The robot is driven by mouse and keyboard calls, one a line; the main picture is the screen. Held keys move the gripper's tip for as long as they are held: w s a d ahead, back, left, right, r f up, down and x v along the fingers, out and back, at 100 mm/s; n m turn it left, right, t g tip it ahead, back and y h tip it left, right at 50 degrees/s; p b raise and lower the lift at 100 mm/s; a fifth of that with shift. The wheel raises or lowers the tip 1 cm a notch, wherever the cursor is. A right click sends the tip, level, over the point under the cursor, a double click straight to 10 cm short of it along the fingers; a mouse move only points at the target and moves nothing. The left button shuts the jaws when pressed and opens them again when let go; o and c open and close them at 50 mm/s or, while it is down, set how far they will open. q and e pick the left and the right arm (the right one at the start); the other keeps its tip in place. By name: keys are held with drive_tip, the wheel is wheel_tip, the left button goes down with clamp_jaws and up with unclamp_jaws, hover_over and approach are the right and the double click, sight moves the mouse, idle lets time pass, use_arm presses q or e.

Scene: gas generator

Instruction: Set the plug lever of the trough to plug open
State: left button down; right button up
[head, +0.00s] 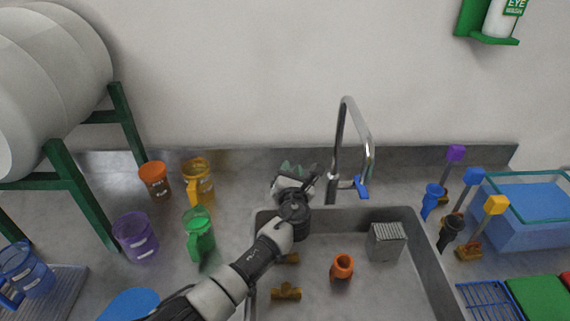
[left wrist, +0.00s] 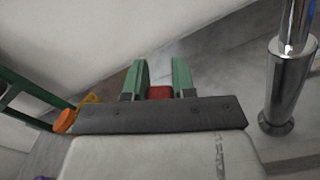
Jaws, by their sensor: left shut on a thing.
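The trough (head: 434,250) is a grey sink set into the counter, in the lower middle of the head view. My left gripper (head: 291,168) is at its back left rim, left of the faucet, and hides that spot. In the left wrist view, the green fingers of my left gripper (left wrist: 160,82) are shut on a small red piece (left wrist: 160,92), which appears to be the plug lever. Most of the lever is hidden, so its setting cannot be told. My right gripper is in neither view.
A chrome faucet (head: 341,140) with a blue handle stands just right of the gripper. Orange, yellow, green and purple vessels stand on the left counter. Brass fittings, an orange piece and a grey block (head: 385,242) lie in the trough. Colored valves and a blue tub are at right.

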use_arm(q)
drive_tip(key=shift+d+f+m+p, duration=0.4)
drive_tip(key=shift+d+m, duration=0.15)
drive_tip(key=shift+m, duration=0.35)
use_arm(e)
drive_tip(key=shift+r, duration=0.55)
use_arm(q)
drive_tip(key=c, duration=0.9)
unclamp_jaws()
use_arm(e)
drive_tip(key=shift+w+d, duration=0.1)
use_arm(q)
drive_tip(key=shift+s, duration=0.55)
drive_tip(key=s+p, duration=0.1)
drive_tip(key=s, duration=0.8)
drive_tip(key=shift+s, duration=0.35)
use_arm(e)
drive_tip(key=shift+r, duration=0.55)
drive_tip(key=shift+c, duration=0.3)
